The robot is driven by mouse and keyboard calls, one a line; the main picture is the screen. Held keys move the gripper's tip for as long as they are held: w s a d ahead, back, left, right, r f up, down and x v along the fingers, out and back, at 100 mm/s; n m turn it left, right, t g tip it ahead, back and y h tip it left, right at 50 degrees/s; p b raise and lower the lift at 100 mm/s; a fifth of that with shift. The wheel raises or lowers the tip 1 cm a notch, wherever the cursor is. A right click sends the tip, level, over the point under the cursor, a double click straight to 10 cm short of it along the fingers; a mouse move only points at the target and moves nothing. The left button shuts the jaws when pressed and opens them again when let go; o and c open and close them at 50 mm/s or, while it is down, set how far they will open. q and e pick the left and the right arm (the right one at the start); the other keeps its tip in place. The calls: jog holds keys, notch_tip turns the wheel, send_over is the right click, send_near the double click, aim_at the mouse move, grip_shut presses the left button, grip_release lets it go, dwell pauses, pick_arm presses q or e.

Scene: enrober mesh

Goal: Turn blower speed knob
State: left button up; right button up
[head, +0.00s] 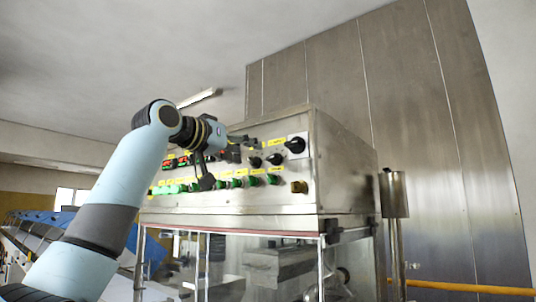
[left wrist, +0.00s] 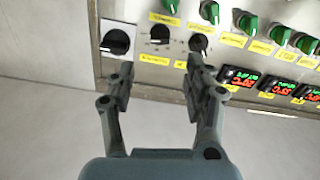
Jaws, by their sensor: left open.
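The control panel (head: 222,202) is the front of a steel box and carries several knobs with yellow labels too small to read, so I cannot tell which is the blower speed knob. Black knobs are a large one (head: 296,145) and two smaller ones, one (head: 275,159) beside it and another (head: 255,162) further left. My left gripper (head: 226,162) is open and empty before the panel. In the left wrist view, upside down, its fingertips (left wrist: 160,76) are spread below a black knob (left wrist: 160,34); the large knob (left wrist: 117,42) and another black knob (left wrist: 198,42) lie near the fingertips. Contact is unclear.
Green switches (left wrist: 250,24) and red-green digital displays (left wrist: 275,85) crowd the panel beside the black knobs. Below the box is a glazed enclosure (head: 270,268). A steel post (head: 394,195) stands at right, before a tall metal wall (head: 400,100).

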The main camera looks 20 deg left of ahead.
aim_at(270, 157)
pick_arm(q)
jog(key=p+x, duration=0.3)
jog(key=x, duration=0.5)
jog(key=shift+w+d, duration=0.15)
jog(key=shift+w, duration=0.2)
jog(key=shift+w+d+f, duration=0.1)
jog(key=shift+w+f, duration=0.05)
jog(key=shift+w, duration=0.1)
grip_shut()
